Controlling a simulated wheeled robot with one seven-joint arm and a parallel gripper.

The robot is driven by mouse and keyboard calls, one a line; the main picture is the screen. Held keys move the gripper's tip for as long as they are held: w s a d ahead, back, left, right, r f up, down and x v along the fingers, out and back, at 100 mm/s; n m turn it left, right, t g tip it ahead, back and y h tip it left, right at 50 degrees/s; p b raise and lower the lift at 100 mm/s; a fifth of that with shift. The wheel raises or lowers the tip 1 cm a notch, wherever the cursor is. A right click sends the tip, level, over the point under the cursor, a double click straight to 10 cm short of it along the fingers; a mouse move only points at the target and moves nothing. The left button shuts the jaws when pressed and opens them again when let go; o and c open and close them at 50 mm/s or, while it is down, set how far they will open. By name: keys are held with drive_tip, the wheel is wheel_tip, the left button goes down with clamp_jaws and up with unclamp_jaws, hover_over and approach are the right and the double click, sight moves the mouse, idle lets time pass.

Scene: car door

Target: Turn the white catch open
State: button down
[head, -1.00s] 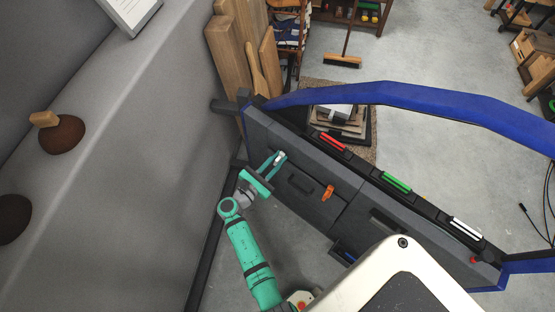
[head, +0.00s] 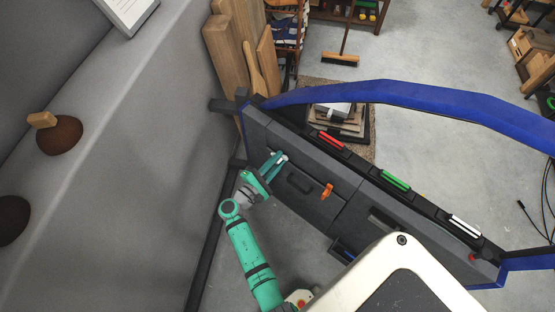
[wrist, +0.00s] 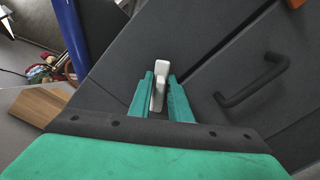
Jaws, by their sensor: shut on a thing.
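The white catch (wrist: 159,84) is a small upright lever on the dark grey door panel (head: 320,178). In the wrist view it stands between the two green fingers of my gripper (wrist: 161,82), which is shut on it. Its upper end shows past the fingertips, and its lower part is partly hidden between them. In the head view my gripper (head: 280,157) reaches the panel's upper left part, and only a small white bit of the catch shows at the fingertips.
A black pull handle (wrist: 250,82) is right of the catch. An orange lever (head: 327,191) is farther along the panel. Red (head: 331,140), green (head: 396,181) and white (head: 466,226) bars line its top edge. A blue frame (head: 400,93) arches behind.

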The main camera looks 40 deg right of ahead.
drive_tip(key=m, duration=0.4)
drive_tip(key=shift+s+f, duration=0.1)
drive_tip(key=shift+f, duration=0.1)
drive_tip(key=shift+f+m, duration=0.15)
drive_tip(key=shift+m, duration=1.55)
drive_tip(key=c, duration=1.8)
unclamp_jaws()
drive_tip(key=shift+c, duration=0.2)
drive_tip(key=shift+s+f, duration=0.1)
